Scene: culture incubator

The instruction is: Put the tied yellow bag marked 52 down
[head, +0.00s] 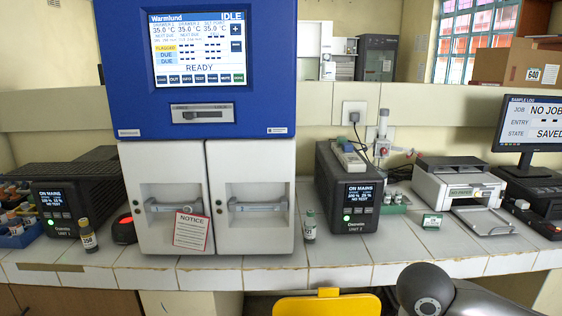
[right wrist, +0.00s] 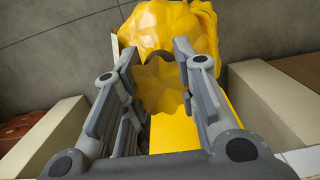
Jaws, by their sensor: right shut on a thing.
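The yellow bag (right wrist: 168,25) is in the right wrist view, with a faceted, crumpled surface. My right gripper (right wrist: 157,52) is shut on it, and part of the bag shows between the fingers. No number is readable on it. A flat yellow surface (right wrist: 175,133) lies past the fingers, and I cannot tell whether it touches the bag. In the head view my right arm comes in at the lower right, but its gripper is out of frame. My left gripper is in neither view.
A yellow rounded panel (head: 325,305) stands below the tiled counter (head: 345,274) edge. The counter holds a blue and white incubator (head: 205,120), two black power units, a printer (head: 458,187), a monitor (head: 533,122) and small bottles. Grey floor (right wrist: 60,40) shows in the wrist view.

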